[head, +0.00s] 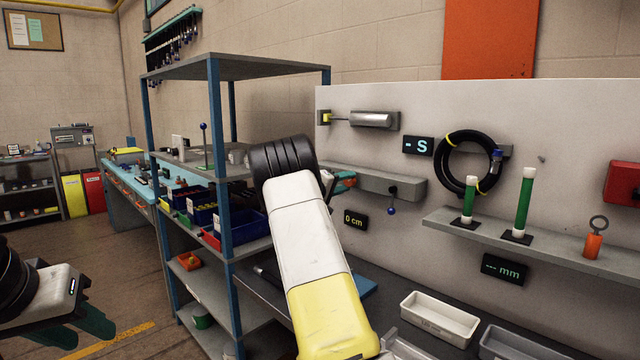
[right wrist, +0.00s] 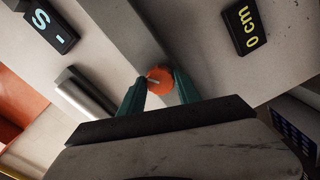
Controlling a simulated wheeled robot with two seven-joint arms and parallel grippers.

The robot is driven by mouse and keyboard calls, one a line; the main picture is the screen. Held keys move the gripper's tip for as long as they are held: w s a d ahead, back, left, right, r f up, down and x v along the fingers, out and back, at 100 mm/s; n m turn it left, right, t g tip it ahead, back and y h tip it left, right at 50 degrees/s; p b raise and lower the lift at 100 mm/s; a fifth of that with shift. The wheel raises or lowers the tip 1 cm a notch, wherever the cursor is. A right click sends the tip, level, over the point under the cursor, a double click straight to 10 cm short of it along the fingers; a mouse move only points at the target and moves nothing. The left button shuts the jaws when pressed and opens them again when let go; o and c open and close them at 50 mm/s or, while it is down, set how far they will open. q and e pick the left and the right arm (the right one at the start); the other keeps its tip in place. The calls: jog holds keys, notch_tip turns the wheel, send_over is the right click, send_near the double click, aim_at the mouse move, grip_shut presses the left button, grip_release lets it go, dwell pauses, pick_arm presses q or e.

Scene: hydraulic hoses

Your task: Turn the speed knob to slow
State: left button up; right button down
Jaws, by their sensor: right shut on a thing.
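The speed knob (right wrist: 160,82) is a round orange knob with a pale pointer mark, seen in the right wrist view. It is on the grey box (head: 408,188) fixed to the white panel. My right gripper (right wrist: 160,88) is shut on the knob, with one green finger on each side of it. In the head view the right gripper (head: 345,182) is at the left part of the box, and my arm partly hides it. Any scale around the knob cannot be made out. My left gripper (head: 85,330) hangs low at the far left, away from the panel; its finger gap is unclear.
A lever with a blue ball (head: 392,211) hangs from the box, close to the right gripper. A "0 cm" display (head: 356,220) is below and a cylinder (head: 371,119) above. A shelf rack (head: 228,200) stands close on the left. Trays (head: 440,318) lie on the bench.

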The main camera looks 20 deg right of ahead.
jog(key=shift+f+m, duration=0.1)
jog(key=shift+m, duration=0.3)
jog(key=c, duration=0.9)
grip_release()
jog(key=shift+o, duration=0.2)
jog(key=shift+a, duration=0.15)
jog(key=v, duration=0.7)
jog(key=shift+s+a, duration=0.2)
jog(key=s+a+f+m+g+y, duration=0.15)
jog(key=s+y, duration=0.25)
jog(key=s, duration=0.6)
jog(key=s+a+f+g+y, duration=0.15)
jog(key=s+y, duration=0.25)
jog(key=s, duration=0.5)
jog(key=s+a+n+t+y, duration=0.2)
jog(key=s+a+y, duration=0.8)
jog(key=s+a, duration=1.3)
jog(key=shift+r+n+y, duration=0.25)
jog(key=shift+n+y, duration=0.15)
jog(key=shift+n, duration=0.15)
